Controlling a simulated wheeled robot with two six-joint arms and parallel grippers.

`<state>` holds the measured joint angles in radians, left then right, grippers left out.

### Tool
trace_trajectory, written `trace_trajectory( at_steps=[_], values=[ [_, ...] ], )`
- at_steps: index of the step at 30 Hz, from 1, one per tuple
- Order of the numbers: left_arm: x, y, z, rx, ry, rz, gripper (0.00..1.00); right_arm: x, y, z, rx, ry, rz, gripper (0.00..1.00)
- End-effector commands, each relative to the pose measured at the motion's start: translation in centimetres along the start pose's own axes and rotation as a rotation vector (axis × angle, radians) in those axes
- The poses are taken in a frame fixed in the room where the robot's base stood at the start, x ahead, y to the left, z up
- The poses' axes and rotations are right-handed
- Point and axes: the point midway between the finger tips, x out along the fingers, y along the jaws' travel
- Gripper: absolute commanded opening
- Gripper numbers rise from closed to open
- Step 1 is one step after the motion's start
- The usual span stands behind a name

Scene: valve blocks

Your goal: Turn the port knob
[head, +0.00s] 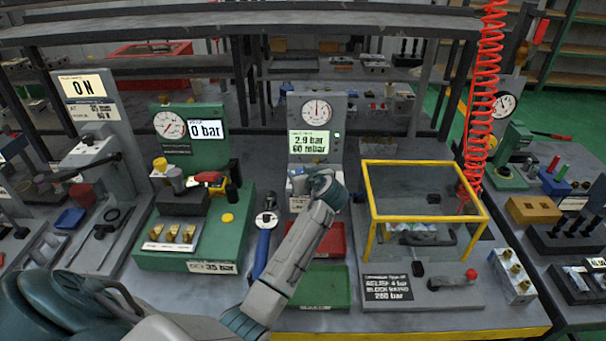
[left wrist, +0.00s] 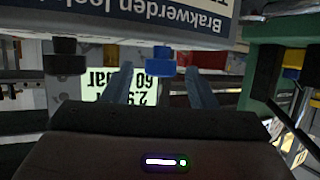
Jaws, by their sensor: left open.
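My left gripper (head: 322,181) is in front of the grey gauge station (head: 326,104), whose display reads 2.9 bar and 60 mbar. It hides most of the block there; a pale part (head: 298,180) shows beside it. In the left wrist view, the open fingers (left wrist: 159,80) point toward a blue knob (left wrist: 160,62), which appears between them and beyond the tips. A black knob (left wrist: 65,58) and a red knob (left wrist: 207,58) stand on either side. I cannot tell which is the port knob, or see any contact. My right gripper is out of view.
A yellow-framed guard (head: 420,163) stands right of the station. A red tray (head: 330,240) and a green tray (head: 322,288) lie in front. A blue-handled tool (head: 264,248) lies left of my forearm, near the green test stand (head: 165,258).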

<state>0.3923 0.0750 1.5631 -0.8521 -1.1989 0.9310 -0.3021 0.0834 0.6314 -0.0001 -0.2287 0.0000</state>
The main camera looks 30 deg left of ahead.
Motion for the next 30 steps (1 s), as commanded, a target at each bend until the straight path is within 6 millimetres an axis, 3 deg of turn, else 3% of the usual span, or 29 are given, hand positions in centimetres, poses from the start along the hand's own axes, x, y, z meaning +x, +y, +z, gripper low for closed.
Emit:
trace_trajectory(
  at_steps=[5, 18, 30],
  values=[
    [-1.4, 0.1, 0.2, -0.003, -0.001, 0.003, 0.52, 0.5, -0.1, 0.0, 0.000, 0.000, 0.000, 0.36],
    [-9.5, 0.1, 0.2, -0.002, -0.001, 0.003, 0.52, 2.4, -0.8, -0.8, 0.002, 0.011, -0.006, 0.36],
    [-10.8, 0.0, 0.0, 0.001, 0.000, -0.001, 0.52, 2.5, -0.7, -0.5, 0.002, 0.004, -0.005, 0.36]
  ],
)
